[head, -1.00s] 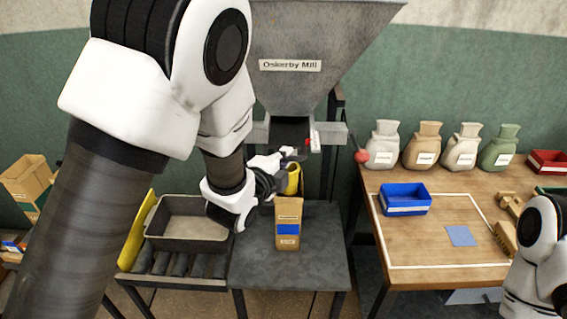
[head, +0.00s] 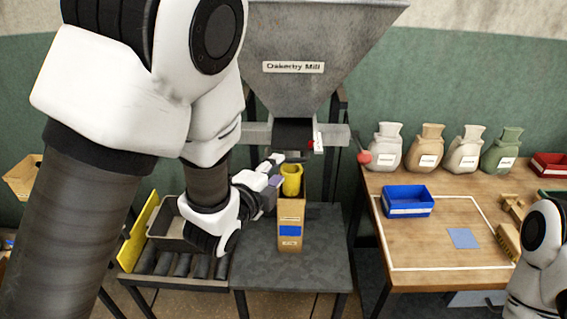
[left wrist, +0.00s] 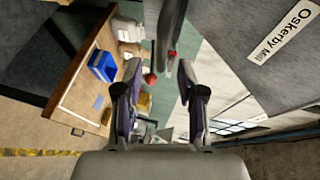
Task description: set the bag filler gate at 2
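The grey hopper marked Oskerby Mill (head: 300,85) has a dark chute (head: 293,134) under it. A lever with a red ball knob (head: 364,157) sticks out at the right of the chute. A small white plate (head: 318,143) with a red mark (head: 311,145) is beside the chute; its numbers are too small to read. The red knob (left wrist: 150,79) also shows between the fingers in the left wrist view, beyond them. My left gripper (head: 277,170) is open and empty, left of the chute and apart from the lever. My right gripper is out of view.
A brown bag (head: 290,243) with a yellow piece (head: 292,182) at its top stands on the grey stand (head: 325,260) below the chute. A grey tray (head: 170,225) is left. The wooden table (head: 420,245) holds several sacks and a blue bin (head: 407,200).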

